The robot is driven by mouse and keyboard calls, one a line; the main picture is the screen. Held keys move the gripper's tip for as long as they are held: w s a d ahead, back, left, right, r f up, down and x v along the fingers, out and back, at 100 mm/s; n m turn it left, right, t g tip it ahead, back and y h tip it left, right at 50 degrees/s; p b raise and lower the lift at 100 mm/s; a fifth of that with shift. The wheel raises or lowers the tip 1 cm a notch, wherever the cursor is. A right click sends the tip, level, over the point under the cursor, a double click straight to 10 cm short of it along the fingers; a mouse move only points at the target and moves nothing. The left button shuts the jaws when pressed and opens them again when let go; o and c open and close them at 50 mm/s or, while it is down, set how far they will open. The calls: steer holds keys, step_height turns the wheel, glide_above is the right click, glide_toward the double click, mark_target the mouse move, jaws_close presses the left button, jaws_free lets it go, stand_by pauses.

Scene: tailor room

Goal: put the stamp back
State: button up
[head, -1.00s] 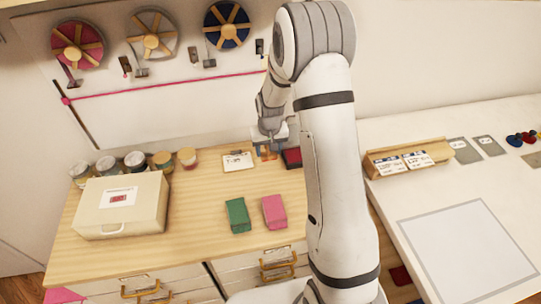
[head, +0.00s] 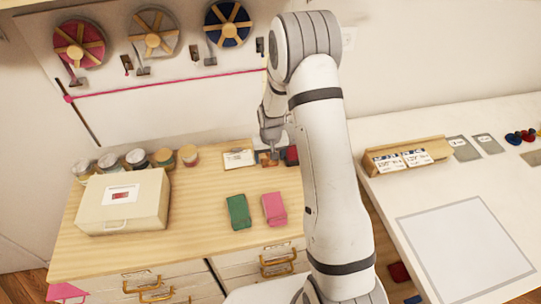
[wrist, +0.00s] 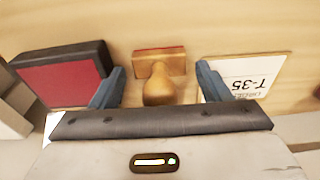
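The wooden stamp (wrist: 158,66) has a rounded handle and a rectangular block with a reddish edge. It is on the wooden cabinet top between the white card and the red ink pad; it shows small in the head view (head: 264,158). My gripper (wrist: 160,82) is open, with one blue finger on each side of the stamp and visible gaps between. In the head view my gripper (head: 271,152) is low over the back of the cabinet top and partly hides the stamp. Whether the stamp stands or lies is hard to tell.
The red ink pad (wrist: 62,86) is close left of my fingers in the wrist view; the T-35 card (wrist: 242,78) is close right. Green (head: 238,212) and pink (head: 274,209) blocks lie in front. A cream box (head: 122,200), jars (head: 136,159) and a card rack (head: 408,156) stand farther off.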

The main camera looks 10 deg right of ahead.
steer(key=shift+o, duration=0.2)
steer(key=shift+r, duration=0.4)
step_height(320, 180, up, 11)
steer(key=s+b, duration=0.2)
steer(key=s+r+t, duration=0.1)
steer(key=s+r, duration=1)
steer(key=r, duration=0.1)
steer(key=s+r, duration=0.2)
steer(key=s, duration=0.6)
steer(key=s+r+t, duration=0.1)
steer(key=s+r, duration=0.1)
steer(key=s, duration=0.6)
steer(key=shift+s+r, duration=0.25)
steer(key=shift+s, duration=0.05)
steer(key=shift+d, duration=0.1)
steer(key=shift+s+b+x, duration=0.1)
steer(key=shift+b+x, duration=0.45)
steer(key=shift+x, duration=0.05)
steer(key=shift+s+b+x, duration=0.15)
steer(key=shift+b+x, duration=0.4)
steer(key=shift+x, duration=0.1)
